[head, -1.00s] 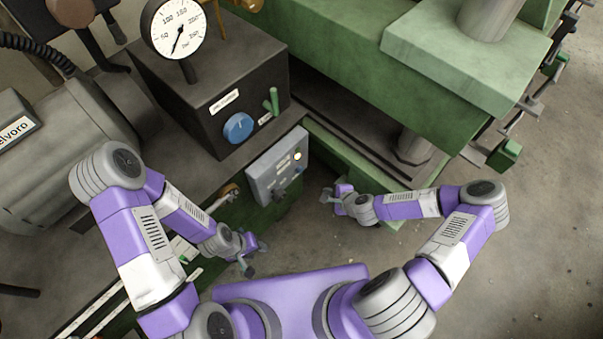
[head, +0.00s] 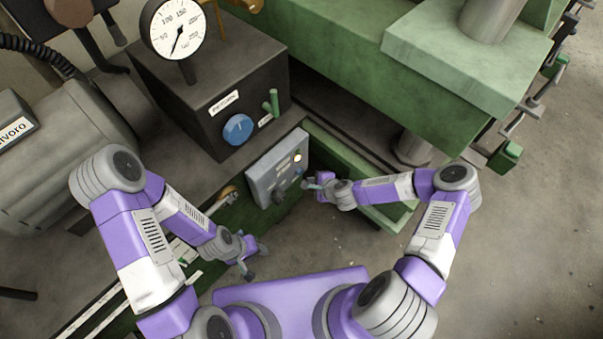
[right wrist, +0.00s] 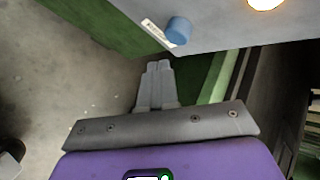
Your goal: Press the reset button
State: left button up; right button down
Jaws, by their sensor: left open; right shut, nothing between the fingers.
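My right gripper (head: 306,184) is shut and empty, close to the box's lower right side. Its fingertips (right wrist: 158,64) lie just below the blue button in the wrist view, apart from it. My left gripper (head: 254,262) is open and empty, low and left of the box.
A dark box (head: 205,95) with a blue knob (head: 238,129), a green lever (head: 272,102) and a pressure gauge (head: 177,28) stands behind. Green press parts (head: 400,75) rise to the right. Bare floor (head: 335,240) lies in front of the control box.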

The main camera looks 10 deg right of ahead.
jog(key=shift+w+a, duration=0.35)
jog(key=shift+w, duration=0.1)
jog(key=shift+w+a, duration=0.15)
dwell(1.7)
jog(key=shift+w+a, duration=0.1)
jog(key=shift+w, duration=0.05)
jog(key=shift+w+a, duration=0.35)
jog(key=shift+w, duration=0.05)
dwell(1.1)
jog(key=shift+s+d, duration=0.6)
jog(key=shift+s, duration=0.1)
jog(key=s+d, duration=0.1)
jog(key=s, duration=0.1)
jog(key=s+d, duration=0.2)
jog(key=shift+p, duration=0.3)
